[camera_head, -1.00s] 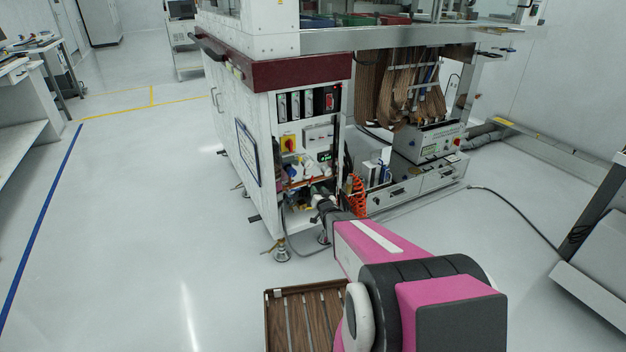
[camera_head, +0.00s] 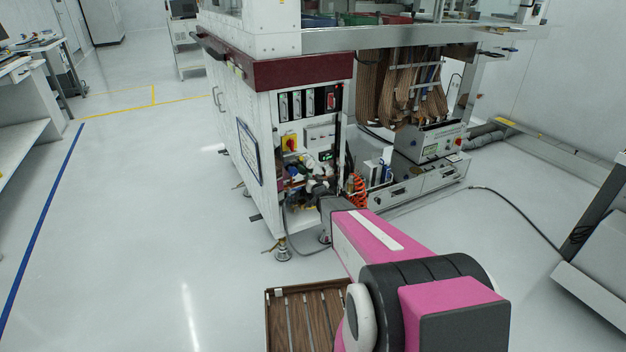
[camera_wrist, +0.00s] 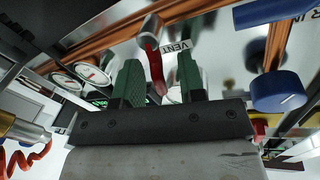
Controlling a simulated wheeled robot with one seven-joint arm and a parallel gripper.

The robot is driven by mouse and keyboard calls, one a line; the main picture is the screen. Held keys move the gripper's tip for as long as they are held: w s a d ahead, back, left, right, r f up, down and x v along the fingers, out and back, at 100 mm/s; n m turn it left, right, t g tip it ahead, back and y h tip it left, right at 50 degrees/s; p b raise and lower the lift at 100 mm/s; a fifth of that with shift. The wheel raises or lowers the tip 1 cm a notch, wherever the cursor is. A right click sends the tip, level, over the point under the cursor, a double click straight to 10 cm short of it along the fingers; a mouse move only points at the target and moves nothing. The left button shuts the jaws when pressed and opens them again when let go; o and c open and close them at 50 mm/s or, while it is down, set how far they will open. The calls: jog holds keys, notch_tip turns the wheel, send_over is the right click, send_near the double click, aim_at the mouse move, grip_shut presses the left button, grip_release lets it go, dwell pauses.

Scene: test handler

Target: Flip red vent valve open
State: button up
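The red vent valve handle (camera_wrist: 155,70) hangs from a silvery round valve body (camera_wrist: 150,28) on copper pipe in the wrist view, beside a white "VENT" label (camera_wrist: 180,46). My gripper (camera_wrist: 160,80) has two green-padded fingers spread apart, one on each side of the red handle in the picture. I see a gap from the handle to each finger; whether the handle is fully between them in depth I cannot tell. In the head view my gripper is at the open lower bay of the white cabinet (camera_head: 262,122), mostly hidden, and the red handle cannot be made out.
A blue knob (camera_wrist: 278,92) is to the right, with another blue handle (camera_wrist: 270,10) above. Round gauges (camera_wrist: 92,73) are at the left. A brass fitting with a red coiled hose (camera_wrist: 22,162) is at lower left. The cabinet frame surrounds the bay closely.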

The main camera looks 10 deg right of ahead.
grip_shut()
jog(key=shift+s+a+n, duration=0.1)
jog(key=shift+a+n, duration=0.15)
jog(key=shift+n, duration=0.55)
jog(key=shift+s+a+n, duration=0.1)
jog(key=shift+a+n, duration=0.15)
jog(key=shift+n, duration=0.55)
grip_release()
jog(key=shift+s+r, duration=0.1)
jog(key=shift+s, duration=0.05)
jog(key=s+d, duration=0.1)
jog(key=s, duration=0.9)
jog(key=shift+s+d+f, duration=0.15)
jog(key=shift+s+f, duration=0.1)
jog(key=shift+f, duration=0.1)
